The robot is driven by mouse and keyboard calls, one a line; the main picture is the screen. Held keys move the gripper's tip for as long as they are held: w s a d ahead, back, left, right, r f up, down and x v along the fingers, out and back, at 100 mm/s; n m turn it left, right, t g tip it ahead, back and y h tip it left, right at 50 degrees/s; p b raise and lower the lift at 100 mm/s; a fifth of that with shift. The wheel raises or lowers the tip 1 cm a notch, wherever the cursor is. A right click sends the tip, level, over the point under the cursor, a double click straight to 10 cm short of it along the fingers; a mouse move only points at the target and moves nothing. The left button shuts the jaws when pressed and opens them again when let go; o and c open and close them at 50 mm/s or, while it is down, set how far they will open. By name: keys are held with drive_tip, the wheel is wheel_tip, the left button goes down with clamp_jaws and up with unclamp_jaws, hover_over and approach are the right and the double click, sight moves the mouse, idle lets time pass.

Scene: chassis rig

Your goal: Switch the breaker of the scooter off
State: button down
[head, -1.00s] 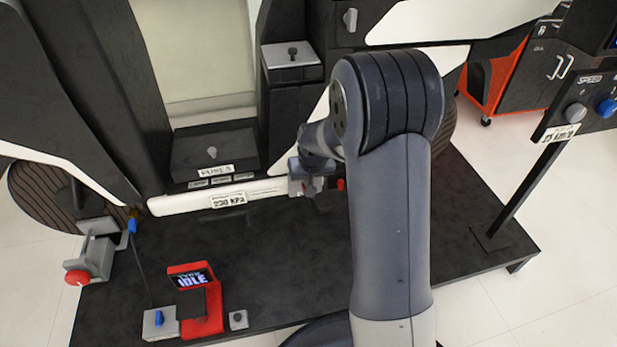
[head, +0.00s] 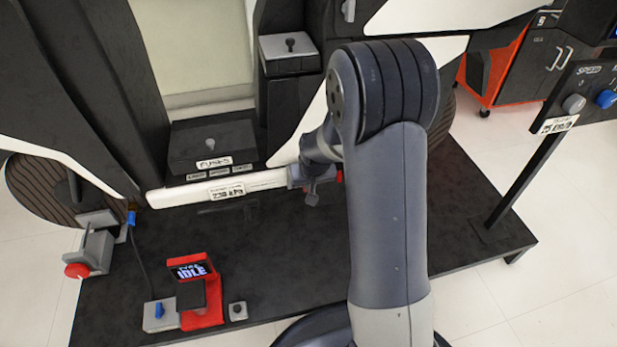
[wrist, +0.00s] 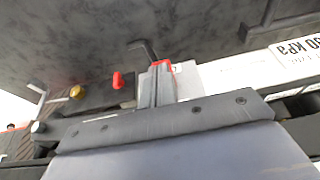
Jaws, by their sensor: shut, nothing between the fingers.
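In the wrist view, my gripper (wrist: 156,86) is shut and empty, its fingertips close to a red-edged part (wrist: 161,65) on the end of the white bar. I cannot tell whether they touch it. A dark bent lever (wrist: 143,49) stands beside this part, probably the breaker's handle. In the head view, my gripper (head: 303,177) is at the right end of the scooter's white bar (head: 170,196), partly hidden by my arm. A dark lever (head: 312,198) hangs below it and a bit of red (head: 340,177) shows to its right. No breaker label is readable.
A fuse box (head: 212,145) stands behind the bar. A red display stand reading IDLE (head: 193,270) and a red-knobbed clamp (head: 90,253) are at the left. A post with a speed panel (head: 575,103) stands right. The dark platform's middle (head: 270,255) is clear.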

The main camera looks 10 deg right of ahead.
idle(0.3)
drive_tip(key=shift+r+p, duration=0.65)
drive_tip(key=shift+r, duration=0.15)
drive_tip(key=s+r+p, duration=0.5)
drive_tip(key=s+r, duration=0.2)
drive_tip(key=s, duration=0.4)
drive_tip(key=shift+f, duration=0.1)
idle(0.4)
